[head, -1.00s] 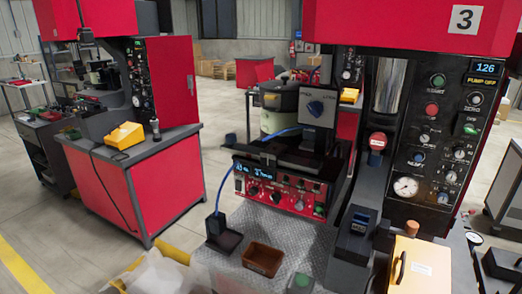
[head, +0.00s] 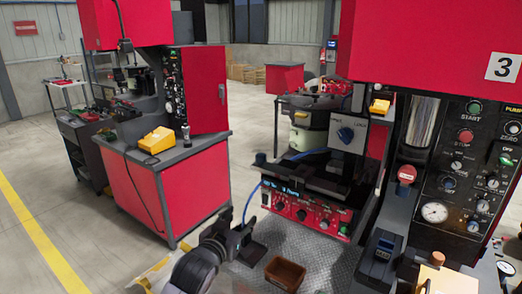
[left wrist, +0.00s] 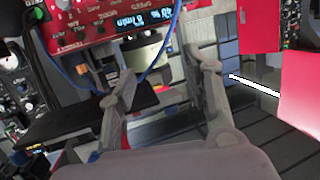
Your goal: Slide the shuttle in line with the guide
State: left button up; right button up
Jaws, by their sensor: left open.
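The feeder station has a red control panel (head: 308,209) with a blue display. I cannot tell which dark part is the shuttle and which is the guide. My left gripper (head: 240,229) is in front of the panel's left side, apart from the slab. In the left wrist view the two fingers of my left gripper (left wrist: 160,84) are spread with nothing between them. The panel (left wrist: 110,25) shows upside down there. My right gripper is out of view.
A brown bin (head: 284,273) and a small dark tray (head: 251,251) sit on the metal-plate worktop (head: 325,255). A blue cable (head: 249,203) hangs beside the panel. A dark device (head: 379,260) stands to the right.

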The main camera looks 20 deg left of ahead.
pick_arm(q)
jog(key=t, duration=0.2)
send_near(259, 157)
jog(key=s, duration=0.6)
jog(key=w+p, duration=0.5)
jog(key=w, duration=1)
jog(key=shift+w+d+p, duration=0.15)
jog(key=shift+w+p, duration=0.15)
jog(key=shift+w, duration=0.1)
jog(key=shift+w+f, duration=0.1)
jog(key=shift+w, duration=0.75)
grip_shut()
